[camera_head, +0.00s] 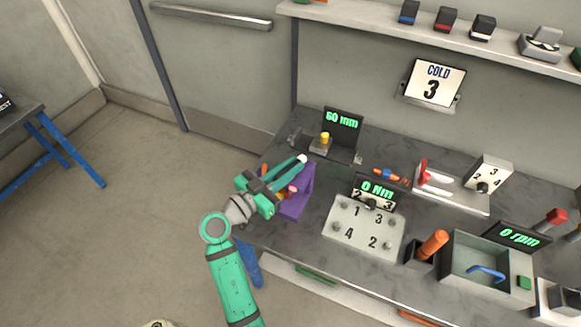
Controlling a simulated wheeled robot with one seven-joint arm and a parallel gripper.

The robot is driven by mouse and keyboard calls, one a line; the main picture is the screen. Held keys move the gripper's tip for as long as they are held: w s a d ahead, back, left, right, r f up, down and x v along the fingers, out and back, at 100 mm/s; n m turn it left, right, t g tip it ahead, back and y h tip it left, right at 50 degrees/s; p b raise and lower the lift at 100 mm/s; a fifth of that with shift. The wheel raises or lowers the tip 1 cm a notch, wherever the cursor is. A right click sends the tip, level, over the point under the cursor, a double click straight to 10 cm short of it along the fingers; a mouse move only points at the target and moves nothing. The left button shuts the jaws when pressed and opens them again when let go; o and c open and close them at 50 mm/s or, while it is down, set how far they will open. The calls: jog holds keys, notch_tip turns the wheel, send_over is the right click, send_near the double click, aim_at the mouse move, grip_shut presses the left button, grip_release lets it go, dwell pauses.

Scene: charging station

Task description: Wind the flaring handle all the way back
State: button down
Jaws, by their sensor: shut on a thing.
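My green gripper (291,175) is at the left end of the bench, beside a purple fixture (300,203). Its fingers are shut on a small part at this fixture, which I take to be the flaring handle. The fingers and gripper body hide most of that handle, so its angle cannot be told. Small orange and red bits (289,189) show between the gripper and the purple fixture.
Behind the gripper stands a gauge reading "50 mm" (342,121) with a yellow-topped part (325,138). To the right are a numbered plate (362,228), a "0 Nm" display (376,190), an orange handle (434,244) and a grey bin (487,267). Open floor lies to the left.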

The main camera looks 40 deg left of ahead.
jog(key=shift+n+y, duration=0.3)
jog(key=shift+y, duration=0.2)
jog(key=shift+f+y, duration=0.1)
jog(key=shift+y, duration=0.2)
jog(key=shift+n+g+y, duration=0.3)
jog(key=shift+n+y, duration=1.05)
jog(key=shift+y, duration=0.6)
jog(key=shift+n+g+y, duration=0.3)
jog(key=shift+n+y, duration=1.05)
jog(key=shift+y, duration=0.6)
jog(key=shift+n+g+y, duration=2.8)
jog(key=shift+n+y, duration=0.2)
jog(key=shift+y, duration=0.7)
jog(key=n+g+y, duration=0.1)
jog(key=n+g, duration=0.1)
jog(key=g, duration=0.1)
jog(key=n+g+y, duration=0.2)
jog(key=g, duration=0.1)
jog(key=shift+n+g, duration=0.3)
jog(key=shift+n, duration=0.1)
jog(key=shift+n+g+y, duration=0.4)
jog(key=shift+n+g, duration=0.5)
jog(key=shift+g, duration=0.5)
jog(key=shift+s+a+f+g, duration=0.1)
jog(key=shift+g, duration=0.2)
jog(key=c, duration=1.7)
grip_release()
